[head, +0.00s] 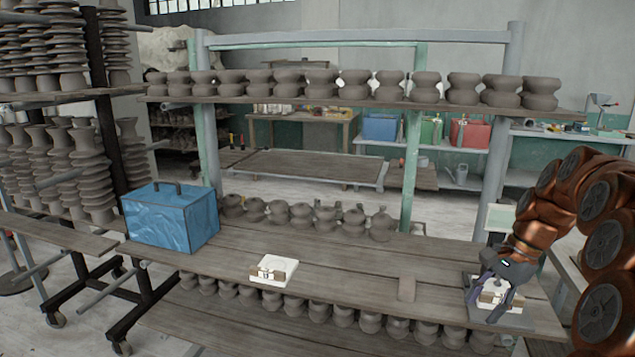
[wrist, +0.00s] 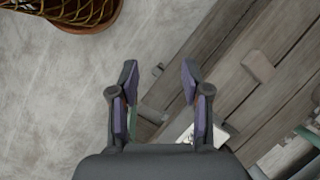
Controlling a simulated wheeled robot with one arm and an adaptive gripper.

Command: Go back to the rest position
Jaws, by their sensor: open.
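My gripper (head: 487,303) is at the right end of the wooden bench, pointing down at a white block-like item (head: 497,290) on a grey plate (head: 515,318). In the wrist view my gripper (wrist: 159,76) is open, with its two fingers well apart and nothing held between them. A white piece (wrist: 188,136) shows there beside the right finger's base, partly hidden by it. In the head view the fingers overlap the white item, and I cannot tell whether they touch it.
A small wooden block (head: 407,289) and a white tile-like item (head: 275,270) lie on the bench (head: 340,272). A blue box (head: 172,219) stands at its left end. A shelf of clay pots (head: 355,85) runs above. In the wrist view a basket-like pot (wrist: 78,12) stands on the floor.

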